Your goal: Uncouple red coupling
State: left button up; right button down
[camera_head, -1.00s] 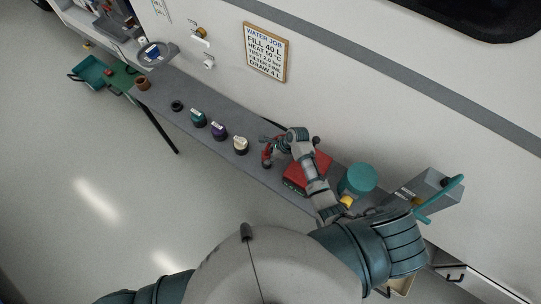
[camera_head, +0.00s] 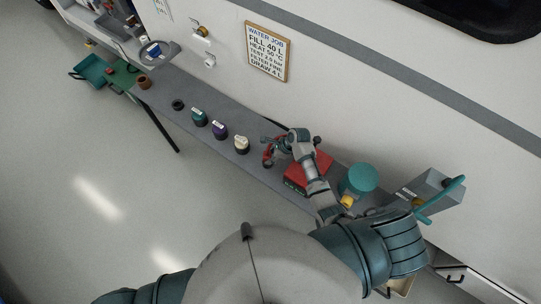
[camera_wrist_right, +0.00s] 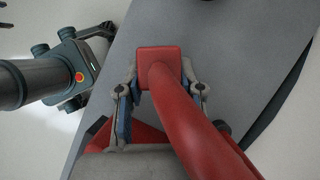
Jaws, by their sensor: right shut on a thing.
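My right gripper (camera_head: 270,150) is over the middle of the grey bench in the head view. In the right wrist view my right gripper (camera_wrist_right: 160,90) has one finger on each side of a square red block and is shut on it. A thick curved red part (camera_wrist_right: 195,125) runs from this block to the lower right. In the head view a small red piece (camera_head: 267,160) shows at the gripper; I take it for the red coupling, but its joint is hidden. My left gripper is out of view.
A red box (camera_head: 298,184) lies under my right forearm, with a teal canister (camera_head: 362,177) to its right. Cream (camera_head: 241,145), purple (camera_head: 219,131) and teal (camera_head: 199,118) pots stand left on the bench (camera_head: 185,88). A dark cylindrical device (camera_wrist_right: 40,80) is close by in the wrist view.

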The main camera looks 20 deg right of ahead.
jog(key=shift+f+b, duration=0.3)
jog(key=shift+f, duration=1)
jog(key=c, duration=0.7)
grip_release()
jog(key=shift+o, duration=0.2)
jog(key=shift+r, duration=0.1)
